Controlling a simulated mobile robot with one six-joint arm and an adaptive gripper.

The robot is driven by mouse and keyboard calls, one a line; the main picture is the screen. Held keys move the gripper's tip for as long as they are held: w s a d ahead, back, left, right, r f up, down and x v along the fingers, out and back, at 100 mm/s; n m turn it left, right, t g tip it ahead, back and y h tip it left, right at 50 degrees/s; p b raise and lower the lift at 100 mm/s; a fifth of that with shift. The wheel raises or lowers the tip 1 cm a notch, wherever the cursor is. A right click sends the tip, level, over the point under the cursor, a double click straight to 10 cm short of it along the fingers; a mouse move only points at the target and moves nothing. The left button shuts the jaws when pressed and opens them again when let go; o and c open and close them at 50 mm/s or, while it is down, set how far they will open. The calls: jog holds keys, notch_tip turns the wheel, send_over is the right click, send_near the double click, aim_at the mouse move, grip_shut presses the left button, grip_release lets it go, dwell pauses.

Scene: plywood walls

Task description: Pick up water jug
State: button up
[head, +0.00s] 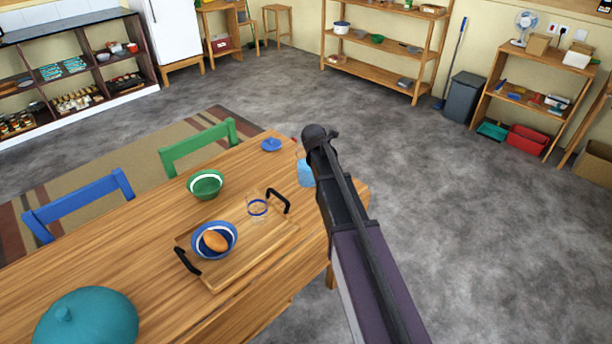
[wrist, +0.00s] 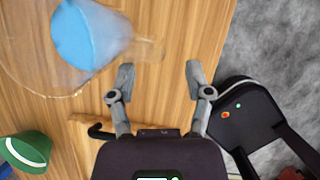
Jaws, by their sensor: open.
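The water jug (head: 305,173) stands near the right end of the wooden table, partly hidden behind my arm in the head view. In the wrist view the clear jug (wrist: 80,35) with blue water fills the upper left. Its clear handle (wrist: 150,50) points right, just beyond the gap between my fingertips. My gripper (wrist: 159,73) is open and empty over the tabletop, with its fingers apart. In the head view my gripper is hidden behind the arm.
A tray (head: 250,262) with black handles holds a blue bowl (head: 227,230) with an orange-brown item and a clear glass (head: 258,207).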

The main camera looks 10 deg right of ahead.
jog(key=shift+f, duration=0.1)
dwell(0.3)
jog(key=shift+b+x, duration=2.45)
jog(key=shift+x, duration=0.1)
jog(key=shift+a, duration=0.1)
grip_shut()
